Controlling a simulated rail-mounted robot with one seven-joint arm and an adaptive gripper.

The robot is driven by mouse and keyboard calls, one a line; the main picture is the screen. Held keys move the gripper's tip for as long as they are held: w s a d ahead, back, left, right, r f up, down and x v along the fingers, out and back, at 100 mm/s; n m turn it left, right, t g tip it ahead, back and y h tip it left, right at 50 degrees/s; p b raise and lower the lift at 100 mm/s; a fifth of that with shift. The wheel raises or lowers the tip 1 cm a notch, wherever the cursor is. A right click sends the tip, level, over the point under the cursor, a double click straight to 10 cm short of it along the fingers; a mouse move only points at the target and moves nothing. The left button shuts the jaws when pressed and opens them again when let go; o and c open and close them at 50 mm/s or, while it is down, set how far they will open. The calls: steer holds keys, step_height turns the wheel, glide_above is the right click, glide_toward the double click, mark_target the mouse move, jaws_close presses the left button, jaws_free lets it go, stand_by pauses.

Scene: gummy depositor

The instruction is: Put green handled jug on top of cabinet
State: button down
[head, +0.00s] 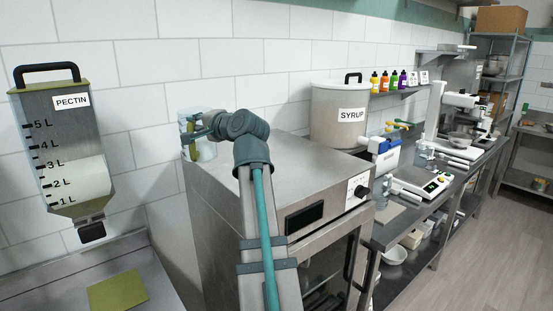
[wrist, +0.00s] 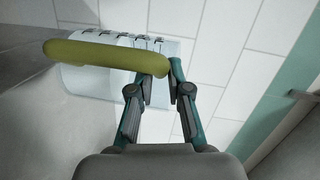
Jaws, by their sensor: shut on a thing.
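The green handled jug (head: 207,150) is clear, with an olive-green handle (head: 190,140). In the head view it is at the back left corner of the steel cabinet (head: 215,195), near the tiled wall. I cannot tell whether its base touches the cabinet top. My gripper (head: 195,131) is shut on the handle, and my arm partly hides the jug. In the wrist view the fingers of my gripper (wrist: 158,82) close around one end of the green handle (wrist: 100,56). The clear jug body (wrist: 95,82) with dark level marks shows behind it.
A pectin dispenser (head: 70,155) hangs on the wall at left, above a steel counter (head: 50,275) with a green mat (head: 118,291). A bench (head: 410,215) with equipment runs along the right.

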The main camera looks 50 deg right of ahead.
steer(key=s+d+r+m+h, duration=0.1)
steer(key=s+d+r, duration=0.25)
steer(key=s, duration=0.55)
steer(key=s+d+r+m+h, duration=0.1)
steer(key=s+d+r, duration=0.1)
steer(key=s+d, duration=0.45)
steer(key=s+d+r+h, duration=0.2)
steer(key=s+r, duration=0.1)
steer(key=s, duration=0.7)
steer(key=w+d+f+p, duration=0.4)
steer(key=w+d+f, duration=0.4)
steer(key=w+f, duration=0.3)
steer(key=shift+f+m+g, duration=0.3)
steer(key=shift+f+g, duration=0.1)
steer(key=shift+f, duration=0.45)
steer(key=c, duration=1.6)
jaws_free()
steer(key=shift+f, duration=0.2)
steer(key=o, duration=0.5)
steer(key=shift+r, duration=0.1)
